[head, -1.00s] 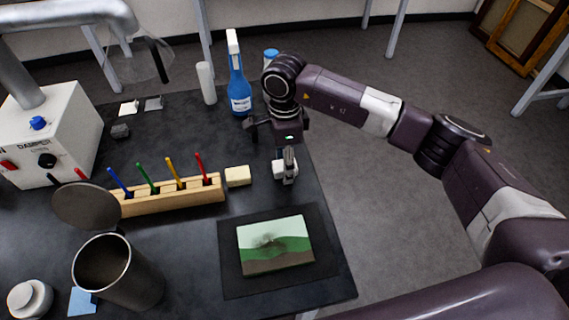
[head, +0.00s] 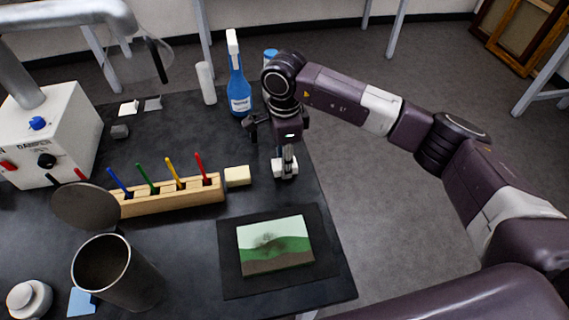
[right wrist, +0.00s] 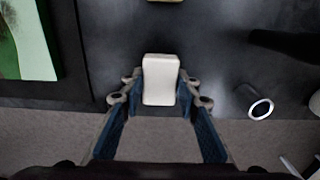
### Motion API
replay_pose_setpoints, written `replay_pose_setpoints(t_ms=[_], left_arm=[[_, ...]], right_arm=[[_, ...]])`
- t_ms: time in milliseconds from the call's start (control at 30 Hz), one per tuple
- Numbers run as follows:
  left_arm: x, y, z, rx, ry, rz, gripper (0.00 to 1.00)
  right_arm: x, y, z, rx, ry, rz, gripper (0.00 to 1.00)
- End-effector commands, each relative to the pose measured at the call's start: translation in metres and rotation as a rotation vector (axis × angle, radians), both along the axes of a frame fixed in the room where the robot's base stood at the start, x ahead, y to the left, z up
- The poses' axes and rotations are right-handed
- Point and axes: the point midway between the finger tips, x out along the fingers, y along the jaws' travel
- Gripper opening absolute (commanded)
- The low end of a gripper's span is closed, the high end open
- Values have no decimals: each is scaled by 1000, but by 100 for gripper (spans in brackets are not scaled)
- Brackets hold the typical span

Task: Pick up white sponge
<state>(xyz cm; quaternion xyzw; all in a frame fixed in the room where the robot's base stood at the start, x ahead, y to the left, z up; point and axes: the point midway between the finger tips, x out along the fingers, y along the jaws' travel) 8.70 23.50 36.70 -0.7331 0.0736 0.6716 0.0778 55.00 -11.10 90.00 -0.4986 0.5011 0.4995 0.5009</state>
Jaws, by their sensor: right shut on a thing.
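The white sponge (right wrist: 160,80) is a small white block with rounded corners. In the right wrist view it sits between the two fingers of my right gripper (right wrist: 157,90), which is shut on it. In the head view the sponge (head: 279,170) shows near the right edge of the dark table, partly hidden by the right gripper (head: 285,165) reaching down over it. I cannot tell whether the sponge still touches the table. My left gripper is not in view.
A cream block (head: 237,176) lies left of the sponge, beside a wooden rack (head: 172,197) with colored sticks. A small painting (head: 275,245) lies on a dark mat in front. A blue spray bottle (head: 239,90) stands behind. The table's right edge is close by.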

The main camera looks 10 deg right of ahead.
Motion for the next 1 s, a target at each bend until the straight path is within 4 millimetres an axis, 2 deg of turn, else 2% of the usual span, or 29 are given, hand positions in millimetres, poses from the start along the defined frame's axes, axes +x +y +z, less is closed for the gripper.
replay_pose_setpoints(t_ms=[167, 267, 500, 700, 833, 1000], left_arm=[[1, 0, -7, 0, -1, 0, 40], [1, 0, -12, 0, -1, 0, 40], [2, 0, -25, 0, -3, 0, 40], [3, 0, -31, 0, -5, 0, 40], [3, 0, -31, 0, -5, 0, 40], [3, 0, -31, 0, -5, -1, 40]], right_arm=[[1, 0, 23, 1, -6, 0, 17], [2, 0, 44, 0, -8, 1, 17], [1, 0, 110, 0, -8, 1, 17], [1, 0, 156, 0, -6, 0, 17], [1, 0, 178, -1, -4, -1, 17], [0, 0, 191, -1, -2, 0, 17]])
